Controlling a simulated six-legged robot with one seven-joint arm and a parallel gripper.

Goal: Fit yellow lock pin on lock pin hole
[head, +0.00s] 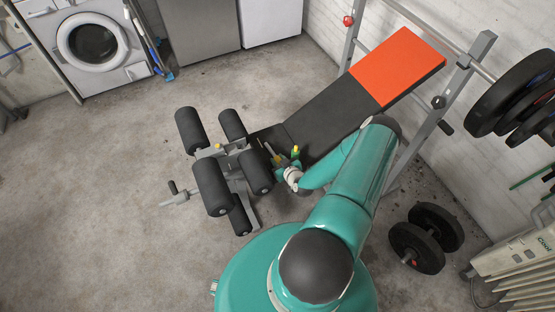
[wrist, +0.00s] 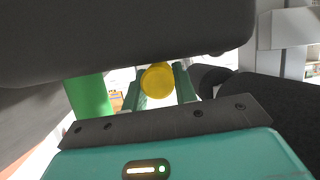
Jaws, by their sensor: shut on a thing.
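The yellow lock pin (wrist: 157,80) shows its round head between the two green fingers of my gripper (wrist: 160,72) in the wrist view. My gripper is shut on it. In the head view my gripper (head: 277,159) is beside the front of the weight bench, close to the dark foam rollers, with a small yellow spot at its fingers. The lock pin hole cannot be made out. The pin's shaft is hidden, so I cannot tell whether it touches the bench frame.
A dark roller (wrist: 120,35) fills the top of the wrist view, close to my fingers. The bench has a black and orange pad (head: 398,66). Dumbbells (head: 427,237) lie at right, near a radiator (head: 515,262). The floor (head: 90,200) at left is clear.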

